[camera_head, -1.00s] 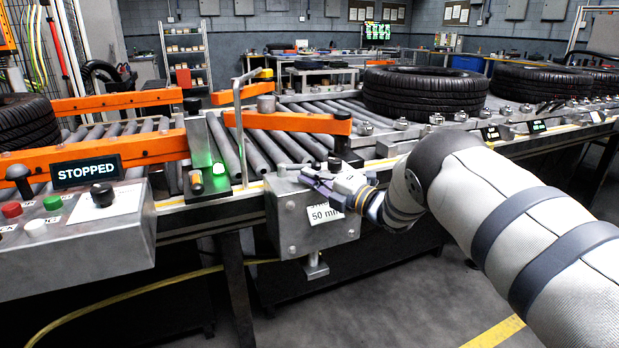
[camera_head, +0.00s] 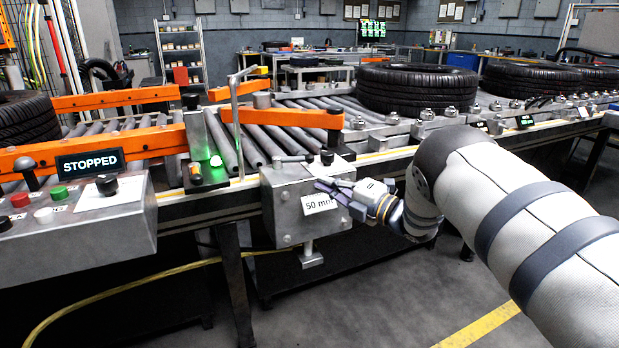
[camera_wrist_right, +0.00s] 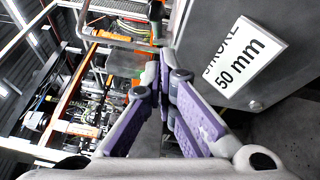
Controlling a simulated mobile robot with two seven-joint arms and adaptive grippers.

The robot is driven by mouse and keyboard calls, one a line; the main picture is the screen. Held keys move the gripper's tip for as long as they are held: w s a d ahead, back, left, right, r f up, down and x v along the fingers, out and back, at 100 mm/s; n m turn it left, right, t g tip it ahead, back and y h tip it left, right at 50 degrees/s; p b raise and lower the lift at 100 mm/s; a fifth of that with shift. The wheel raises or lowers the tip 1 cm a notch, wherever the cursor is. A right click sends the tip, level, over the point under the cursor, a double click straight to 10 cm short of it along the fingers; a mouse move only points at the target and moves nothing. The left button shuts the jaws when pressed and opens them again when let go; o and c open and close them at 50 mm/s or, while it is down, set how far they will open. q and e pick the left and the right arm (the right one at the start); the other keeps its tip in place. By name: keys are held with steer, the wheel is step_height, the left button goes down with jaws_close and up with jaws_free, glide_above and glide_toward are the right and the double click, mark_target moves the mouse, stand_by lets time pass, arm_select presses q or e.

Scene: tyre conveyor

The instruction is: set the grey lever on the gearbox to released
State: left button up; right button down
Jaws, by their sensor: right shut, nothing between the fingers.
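The grey metal gearbox (camera_head: 283,205) hangs on the front of the conveyor, with a "50 mm" label (camera_head: 319,203) on its front. A short grey lever (camera_head: 294,158) lies roughly level along the gearbox top, near a black knob (camera_head: 327,157). I cannot read its setting. My right gripper (camera_head: 326,189) is in front of the gearbox, below its top edge, beside the label and below the lever. Its fingers are shut and empty. In the right wrist view, its fingertips (camera_wrist_right: 165,72) are together beside the gearbox face (camera_wrist_right: 210,60). My left gripper is out of view.
A control box (camera_head: 80,225) with buttons and a "STOPPED" display (camera_head: 90,163) stands at left. A tall bent metal rod (camera_head: 236,120) and a green lamp (camera_head: 216,161) are left of the gearbox. Tyres (camera_head: 415,88) lie on the rollers behind.

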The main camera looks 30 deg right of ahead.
steer(key=s+d, duration=0.2)
steer(key=s, duration=0.1)
steer(key=shift+d, duration=0.25)
